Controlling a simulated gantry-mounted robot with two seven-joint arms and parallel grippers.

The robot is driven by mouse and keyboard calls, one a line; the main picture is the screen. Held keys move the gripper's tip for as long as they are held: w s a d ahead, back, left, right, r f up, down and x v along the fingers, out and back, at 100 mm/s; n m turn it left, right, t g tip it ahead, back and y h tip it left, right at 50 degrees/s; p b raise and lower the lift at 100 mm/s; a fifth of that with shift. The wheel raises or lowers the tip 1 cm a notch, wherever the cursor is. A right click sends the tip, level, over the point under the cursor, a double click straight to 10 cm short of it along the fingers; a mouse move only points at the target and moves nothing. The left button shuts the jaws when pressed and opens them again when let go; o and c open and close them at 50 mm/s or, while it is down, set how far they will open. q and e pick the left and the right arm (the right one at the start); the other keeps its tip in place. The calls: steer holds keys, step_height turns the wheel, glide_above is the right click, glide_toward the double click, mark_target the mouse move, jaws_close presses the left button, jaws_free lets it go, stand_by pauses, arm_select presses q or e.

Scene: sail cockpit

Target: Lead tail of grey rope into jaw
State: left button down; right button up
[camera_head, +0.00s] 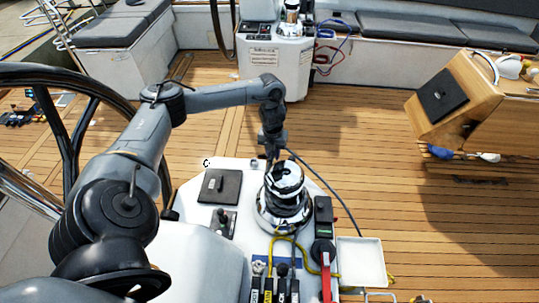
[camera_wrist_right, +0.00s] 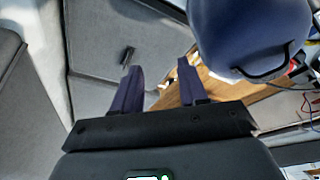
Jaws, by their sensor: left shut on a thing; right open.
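The chrome and black winch (camera_head: 284,199) stands on the white console in the head view; its jaw near the top is too small to make out clearly. My left gripper (camera_head: 271,154) is just above and behind the winch top, shut on the grey rope (camera_head: 325,184). The rope runs from the gripper down to the right, past the winch, towards the white tray. Whether it touches the jaw cannot be told. In the right wrist view my right gripper (camera_wrist_right: 159,68) is open with nothing between its fingers; it is not seen in the head view.
Rope clutches with a red lever (camera_head: 326,275) and a yellow rope (camera_head: 302,247) lie in front of the winch. A white tray (camera_head: 361,263) is at its right. The steering wheel (camera_head: 65,78) is at left. A blue rounded object (camera_wrist_right: 245,35) is near the right gripper.

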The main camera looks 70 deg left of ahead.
arm_select(q)
steer(key=shift+w+m, duration=0.3)
steer(key=shift+w, duration=0.15)
steer(key=c, duration=1.4)
jaws_free()
steer(key=o, duration=0.5)
steer(key=shift+o, duration=0.5)
steer(key=o, duration=0.4)
steer(key=shift+r, duration=0.1)
steer(key=shift+r+p, duration=0.45)
step_height(320, 180, up, 8)
steer(key=p, duration=0.7)
